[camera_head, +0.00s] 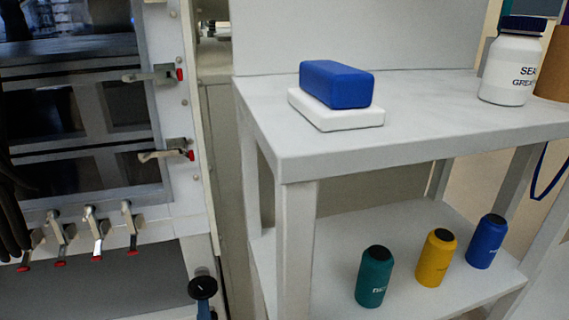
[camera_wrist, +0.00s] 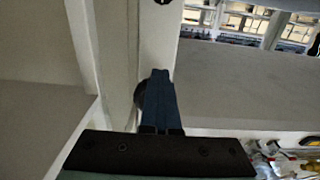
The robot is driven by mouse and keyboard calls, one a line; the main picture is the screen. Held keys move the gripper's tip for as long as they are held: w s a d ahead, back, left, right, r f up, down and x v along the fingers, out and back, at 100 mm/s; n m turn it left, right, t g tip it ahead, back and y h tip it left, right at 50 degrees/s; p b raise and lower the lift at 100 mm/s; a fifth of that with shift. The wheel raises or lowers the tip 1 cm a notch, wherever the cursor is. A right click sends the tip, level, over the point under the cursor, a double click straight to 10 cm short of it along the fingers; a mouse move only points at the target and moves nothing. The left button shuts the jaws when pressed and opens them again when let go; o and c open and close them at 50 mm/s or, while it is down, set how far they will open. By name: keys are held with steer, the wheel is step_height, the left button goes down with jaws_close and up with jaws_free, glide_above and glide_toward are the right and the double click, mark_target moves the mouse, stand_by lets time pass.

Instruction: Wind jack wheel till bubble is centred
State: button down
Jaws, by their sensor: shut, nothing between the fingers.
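A black round wheel (camera_head: 203,287) with a pale centre shows at the bottom of the head view, low beside the glovebox frame. A dark rounded shape, likely the same wheel, shows in the wrist view (camera_wrist: 138,95), partly hidden behind my fingers. My gripper (camera_wrist: 160,74) has its blue fingers together with nothing between them. A blue piece just below the wheel in the head view appears to be my gripper (camera_head: 204,309). The fingers overlap the wheel's edge in the wrist view; I cannot tell whether they touch. I can make out no bubble level in either view.
The glovebox (camera_head: 172,100) with red-tipped clamps fills the left. A grey table (camera_head: 420,130) at right carries a blue block (camera_head: 336,84) on a white slab (camera_head: 335,110) and a white jar (camera_head: 510,65). Teal, yellow and blue bottles stand on its lower shelf (camera_head: 330,265).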

steer(key=shift+w+d+r+b, duration=0.15)
steer(key=shift+d+b, duration=0.2)
steer(key=shift+b, duration=0.5)
steer(key=shift+w+d+r+b, duration=0.15)
steer(key=shift+d+b, duration=0.2)
steer(key=shift+b, duration=0.5)
steer(key=shift+w+d+r+b, duration=0.1)
steer(key=shift+d+r+b, duration=0.2)
steer(key=shift+b, duration=0.6)
steer(key=shift+d+f+b, duration=0.1)
steer(key=shift+f+b, duration=0.2)
steer(key=shift+b, duration=0.1)
steer(key=shift+d+f+b, duration=0.15)
steer(key=shift+f+b, duration=0.05)
steer(key=shift+b, duration=0.2)
steer(key=p+v, duration=0.1)
steer(key=v, duration=0.5)
steer(key=shift+f, duration=0.15)
steer(key=shift+p, duration=0.4)
